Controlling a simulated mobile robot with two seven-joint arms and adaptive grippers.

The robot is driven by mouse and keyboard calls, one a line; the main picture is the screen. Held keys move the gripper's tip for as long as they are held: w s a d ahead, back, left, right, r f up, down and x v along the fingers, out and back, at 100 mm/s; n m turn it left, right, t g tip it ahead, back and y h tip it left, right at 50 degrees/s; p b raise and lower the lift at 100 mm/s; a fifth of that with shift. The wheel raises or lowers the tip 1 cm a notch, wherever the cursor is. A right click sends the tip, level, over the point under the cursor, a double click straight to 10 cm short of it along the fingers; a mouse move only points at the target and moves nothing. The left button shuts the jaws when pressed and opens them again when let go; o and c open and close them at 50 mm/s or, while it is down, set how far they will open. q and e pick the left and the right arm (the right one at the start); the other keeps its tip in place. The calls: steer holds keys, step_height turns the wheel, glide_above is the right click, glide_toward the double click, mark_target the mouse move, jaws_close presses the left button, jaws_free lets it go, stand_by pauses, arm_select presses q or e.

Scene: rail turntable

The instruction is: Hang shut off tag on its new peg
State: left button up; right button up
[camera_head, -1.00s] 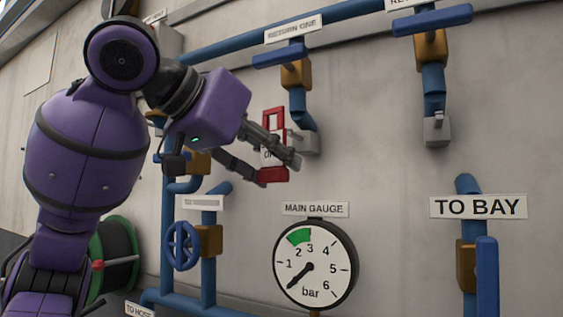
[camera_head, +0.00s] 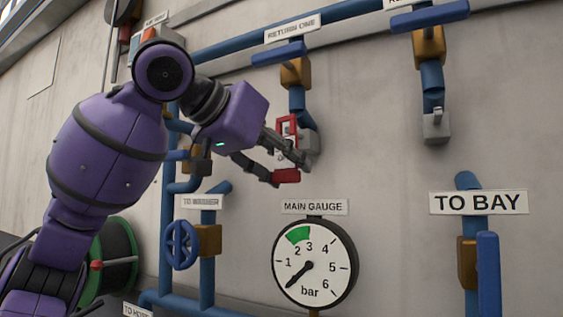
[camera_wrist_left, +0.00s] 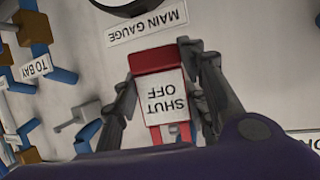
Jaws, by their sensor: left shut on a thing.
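The shut off tag (camera_head: 286,176) is a red frame with a white panel, seen partly behind my fingers below the RETURN ONE label. My left gripper (camera_head: 288,162) is shut on it, holding it upright by its sides. In the left wrist view the tag (camera_wrist_left: 171,92) sits between both fingers, its SHUT OFF lettering upside down. A grey peg block (camera_head: 312,142) at the end of the RETURN ONE pipe is right behind the tag; I cannot tell whether they touch. Another grey peg block (camera_head: 436,127) to the right is bare. My right gripper is out of view.
The main gauge (camera_head: 314,264) is below the tag. Blue pipes with valves run along the wall, including a blue lever (camera_head: 279,54) above the tag. The wall between the two peg blocks is clear. A green hose reel (camera_head: 110,262) is at lower left.

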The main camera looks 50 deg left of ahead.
arm_select(q)
steer(key=shift+w+a+f+p, duration=0.1)
steer(key=shift+w+a+p, duration=0.1)
steer(key=shift+w, duration=0.45)
steer(key=shift+w+a+f+p, duration=0.1)
steer(key=shift+w+a, duration=0.1)
steer(key=shift+w, duration=0.4)
steer(key=shift+w+a+f+p, duration=0.1)
steer(key=shift+w+a+p, duration=0.1)
steer(key=shift+w, duration=0.45)
steer(key=shift+w+f, duration=0.1)
steer(key=o, duration=1)
